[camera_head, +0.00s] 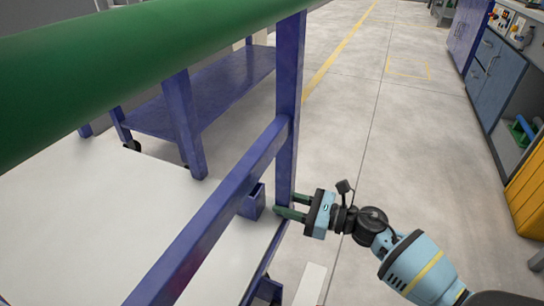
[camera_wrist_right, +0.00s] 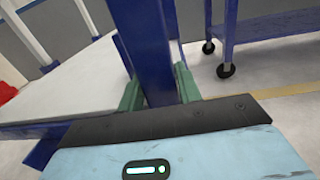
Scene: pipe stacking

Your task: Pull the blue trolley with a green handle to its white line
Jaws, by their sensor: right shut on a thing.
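The blue trolley (camera_head: 289,75) fills the left of the head view, with its thick green handle (camera_head: 120,60) running across the top left and a white deck (camera_head: 90,225) below. My right gripper (camera_head: 287,206) is at the trolley's upright blue post. In the right wrist view its green fingers stand on either side of the post (camera_wrist_right: 146,40), shut on it. A short white strip (camera_head: 311,284) lies on the floor just right of the trolley, at the bottom of the head view. My left gripper is not in view.
Another blue cart (camera_head: 225,88) on casters stands behind the trolley. Blue cabinets (camera_head: 486,65) and a yellow unit (camera_head: 528,190) line the right side. The grey floor between has yellow lines (camera_head: 340,50) and is mostly clear.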

